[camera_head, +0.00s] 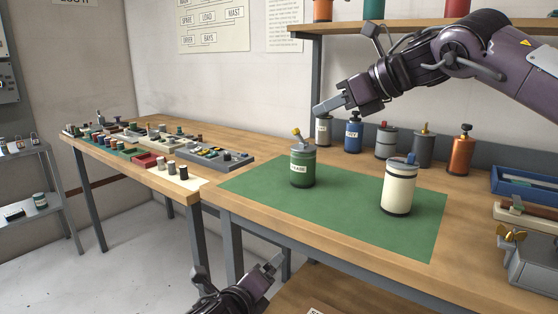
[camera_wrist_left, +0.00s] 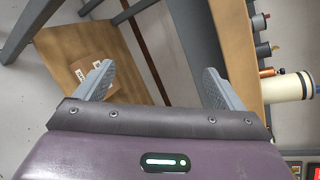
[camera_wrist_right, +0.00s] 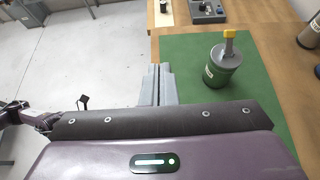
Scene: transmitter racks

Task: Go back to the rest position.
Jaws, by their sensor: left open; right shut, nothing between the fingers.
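My right gripper (camera_head: 330,105) is shut and empty, raised over the back of the bench, above and right of the green canister (camera_head: 303,165). In the right wrist view its two fingers (camera_wrist_right: 158,84) touch each other, and the green canister with a yellow top (camera_wrist_right: 223,65) stands to their right. My left gripper (camera_head: 272,268) is low in front of the bench, below its edge. In the left wrist view its fingers (camera_wrist_left: 160,85) are spread wide with nothing between them. A cream canister (camera_head: 398,187) stands upright on the green mat (camera_head: 345,217), apart from both grippers.
Several canisters, including a blue one (camera_head: 353,135) and an orange one (camera_head: 461,153), line the back of the bench. A shelf (camera_head: 400,28) hangs above them. A blue tray (camera_head: 525,187) is at right. Small parts crowd the left table (camera_head: 178,203).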

